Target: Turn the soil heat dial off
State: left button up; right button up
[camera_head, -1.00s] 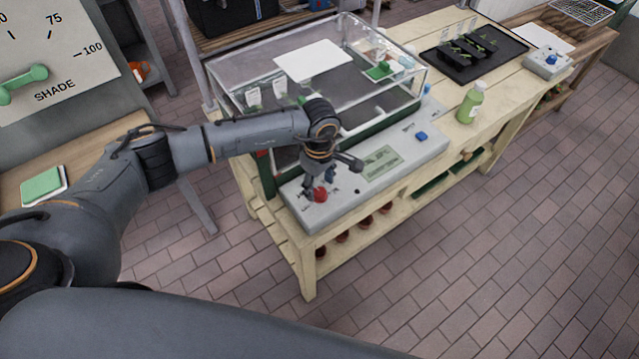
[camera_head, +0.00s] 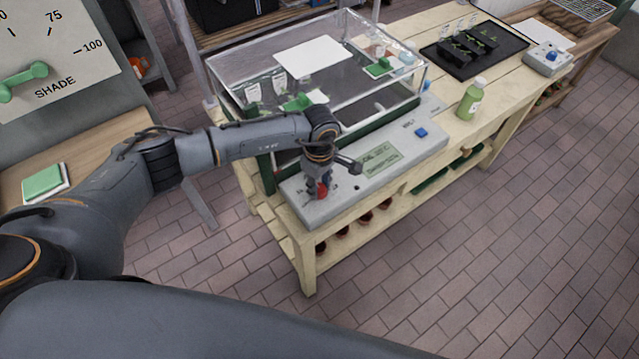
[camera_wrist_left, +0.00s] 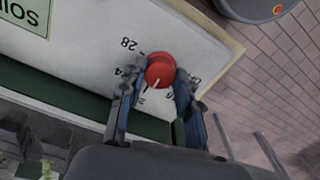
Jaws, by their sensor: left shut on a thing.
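The soil heat dial is a round red knob (camera_wrist_left: 160,70) with a white pointer line, set on a pale panel with numbers around it. It also shows in the head view (camera_head: 322,191), partly covered by my left gripper. A green label (camera_wrist_left: 27,14) reading "SOIL" is at the upper left of the wrist view. My left gripper (camera_wrist_left: 156,78) has one finger on each side of the knob and is shut on it. In the head view my left gripper (camera_head: 318,188) points down at the front left of the control panel (camera_head: 345,197). My right gripper is not in view.
A clear propagator case (camera_head: 225,75) stands behind the panel on the wooden bench (camera_head: 307,262). A display (camera_head: 381,160) and blue knob (camera_head: 421,133) lie right of the dial. A green bottle (camera_head: 470,99) stands farther right. The floor in front is clear.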

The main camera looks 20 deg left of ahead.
pick_arm(q)
jog(key=n+b, duration=0.3)
jog(key=n, duration=0.1)
jog(key=shift+f, duration=0.15)
jog(key=n+b, duration=0.3)
jog(key=n, duration=0.2)
jog(key=shift+n, duration=0.3)
jog(key=n+b, duration=0.3)
jog(key=n, duration=0.2)
jog(key=n+b, duration=0.1)
jog(key=n, duration=0.4)
jog(key=shift+b, duration=0.3)
jog(key=shift+r, duration=0.2)
jog(key=shift+n, duration=0.3)
jog(key=o, duration=1.1)
jog(key=shift+o, duration=0.2)
